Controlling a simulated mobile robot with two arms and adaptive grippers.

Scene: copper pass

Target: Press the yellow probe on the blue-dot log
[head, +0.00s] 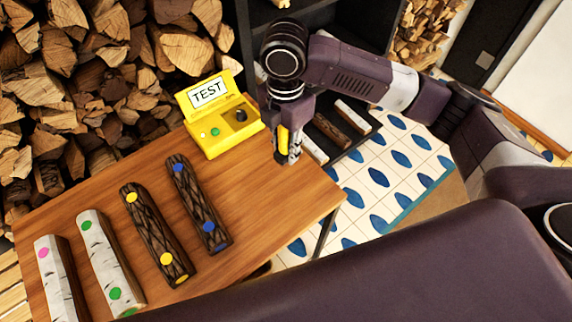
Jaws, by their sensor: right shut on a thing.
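The yellow probe (283,138) is in my right gripper (287,156), which is shut on it near the table's right edge. The gripper is just right of the yellow TEST box (225,142), which has a green button and a dark knob. The blue-dot log (192,195) is dark-barked and lies on the table left of the gripper, with a blue dot near each end. The probe is clearly apart from this log. Part of the probe is hidden by the gripper. My left gripper is not in view.
On the wooden table (270,200), a dark log with yellow dots (150,225), a white log with green dots (100,250) and a white log with a pink dot (62,285) lie left of the blue-dot log. Stacked firewood (110,60) stands behind.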

